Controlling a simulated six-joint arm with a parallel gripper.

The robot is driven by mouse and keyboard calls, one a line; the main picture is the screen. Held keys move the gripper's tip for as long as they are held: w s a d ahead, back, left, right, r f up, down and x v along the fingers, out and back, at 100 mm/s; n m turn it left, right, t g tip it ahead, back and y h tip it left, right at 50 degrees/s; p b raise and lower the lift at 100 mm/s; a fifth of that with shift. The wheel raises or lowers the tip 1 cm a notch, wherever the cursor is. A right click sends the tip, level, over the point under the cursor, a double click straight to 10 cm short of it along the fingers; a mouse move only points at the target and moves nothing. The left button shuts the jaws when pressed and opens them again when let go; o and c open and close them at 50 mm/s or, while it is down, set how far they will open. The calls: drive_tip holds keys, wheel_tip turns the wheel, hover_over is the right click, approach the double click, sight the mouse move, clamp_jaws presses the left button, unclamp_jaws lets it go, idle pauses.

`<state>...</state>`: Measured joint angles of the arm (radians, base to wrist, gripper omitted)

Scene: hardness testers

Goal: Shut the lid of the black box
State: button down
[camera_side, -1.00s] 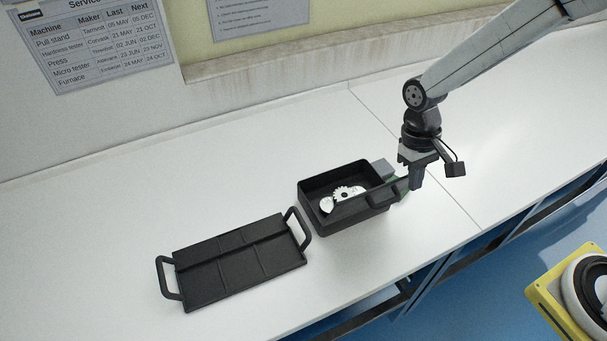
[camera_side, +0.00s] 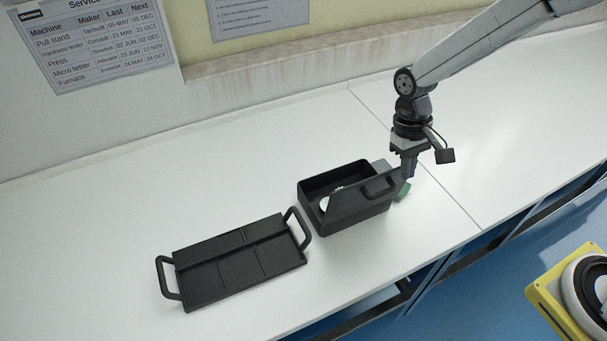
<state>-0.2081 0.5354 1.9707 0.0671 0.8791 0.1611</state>
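The black box (camera_side: 311,211) stands on the white bench in the middle of the side view.
A black tray (camera_side: 215,285) with two handles lies left of the box, close to its corner. A green object (camera_side: 402,192) and a grey block (camera_side: 381,166) sit just right of the box. The bench behind is clear. The front bench edge drops to a blue floor.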

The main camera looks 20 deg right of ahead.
drive_tip(key=shift+w, duration=0.85)
drive_tip(key=shift+w+r, duration=0.15)
drive_tip(key=shift+w, duration=0.5)
drive_tip(key=shift+w+r, duration=0.15)
drive_tip(key=shift+w, duration=0.6)
drive_tip(key=shift+r, duration=0.1)
drive_tip(key=shift+s+v, duration=0.2)
drive_tip(key=shift+v, duration=0.6)
drive_tip(key=shift+s+v, duration=0.2)
drive_tip(key=shift+v, duration=0.6)
drive_tip(key=shift+s+v, duration=0.2)
drive_tip(key=shift+v, duration=0.6)
drive_tip(key=shift+s+r, duration=0.1)
drive_tip(key=s+d+f+t, duration=0.1)
drive_tip(key=s+d+t, duration=0.4)
drive_tip(key=s+d, duration=0.3)
drive_tip(key=shift+s+d, duration=0.25)
drive_tip(key=shift+s, duration=1.85)
